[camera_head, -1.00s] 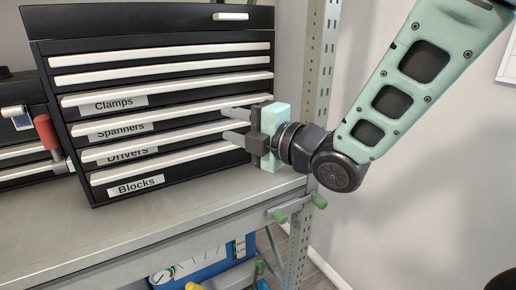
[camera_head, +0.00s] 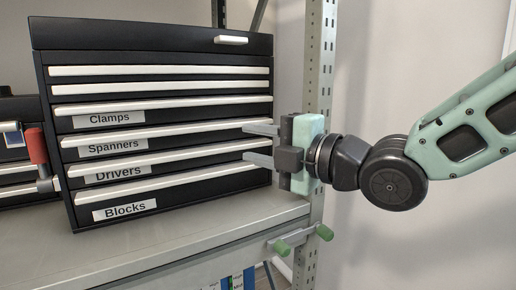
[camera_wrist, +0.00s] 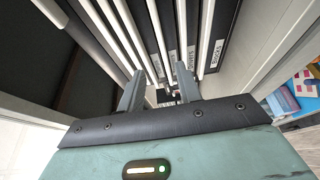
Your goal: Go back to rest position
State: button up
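My gripper (camera_head: 262,144) is in front of the right part of a black tool chest (camera_head: 150,38), level with the Spanners (camera_head: 135,148) and Drivers (camera_head: 135,173) drawers. Its two grey fingers are apart with nothing between them. In the wrist view the fingers (camera_wrist: 162,92) point toward the chest's white drawer handles. Whether the fingertips touch the drawer fronts is hard to tell. The drawers look closed, labelled Clamps, Spanners, Drivers and Blocks from upper to lower.
The chest stands on a grey metal shelf (camera_head: 180,245) with a perforated upright post (camera_head: 318,60) at right. A red-handled tool (camera_head: 37,147) is at left.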

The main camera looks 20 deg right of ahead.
jog(key=s+f+m+g+h+p, duration=0.3)
jog(key=s+f+m+g+h, duration=0.25)
jog(key=f+m, duration=0.45)
jog(key=s+d+f+m+g+h+p, duration=0.1)
jog(key=s+f+m+g+h, duration=0.1)
jog(key=s+f+m+g, duration=0.2)
jog(key=s+d+f+m+g+h+p, duration=0.1)
jog(key=s+f+m+g+h, duration=0.2)
jog(key=s, duration=0.8)
jog(key=shift+f+m+g, duration=0.35)
jog(key=shift+m+g, duration=0.25)
jog(key=shift+g, duration=0.15)
